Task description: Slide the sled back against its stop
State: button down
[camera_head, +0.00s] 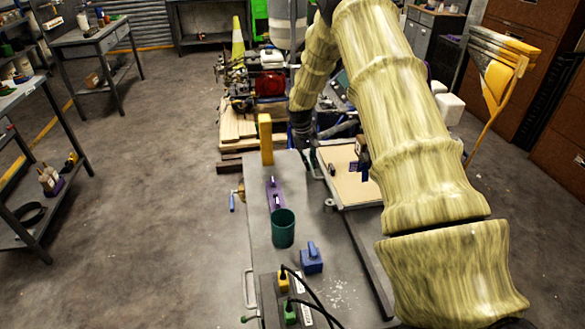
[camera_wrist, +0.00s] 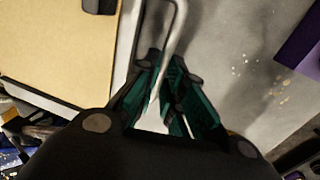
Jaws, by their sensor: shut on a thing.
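The sled appears to be the tan-topped tray (camera_head: 350,190) with a pale metal edge, at the right side of the grey bench. Its tan top (camera_wrist: 60,45) fills the upper left of the wrist view. A bent metal rod handle (camera_wrist: 181,18) runs down between the green fingers of my gripper (camera_wrist: 168,75), which is shut on it. In the head view my gripper (camera_head: 314,157) is small and partly hidden at the tray's left edge. I cannot tell which part is the stop, or the gap to it.
The grey bench top (camera_head: 258,215) carries a yellow upright block (camera_head: 265,140), a purple piece (camera_head: 275,193), a green cup (camera_head: 283,229) and a blue block (camera_head: 311,262). Small dark blocks (camera_head: 356,167) stand on the tray. My arm covers the tray's right side.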

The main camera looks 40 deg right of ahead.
jog(key=shift+w+d, duration=0.15)
jog(key=shift+w, duration=0.1)
jog(key=shift+w+r, duration=0.1)
jog(key=c, duration=1.7)
grip_release()
jog(key=shift+o, duration=0.9)
jog(key=shift+d+f, duration=0.1)
jog(key=shift+f, duration=0.1)
jog(key=shift+r, duration=0.1)
jog(key=shift+r, duration=0.15)
notch_tip(320, 180, up, 11)
jog(key=a, duration=0.2)
jog(key=shift+w+r, duration=0.2)
jog(key=shift+w, duration=0.25)
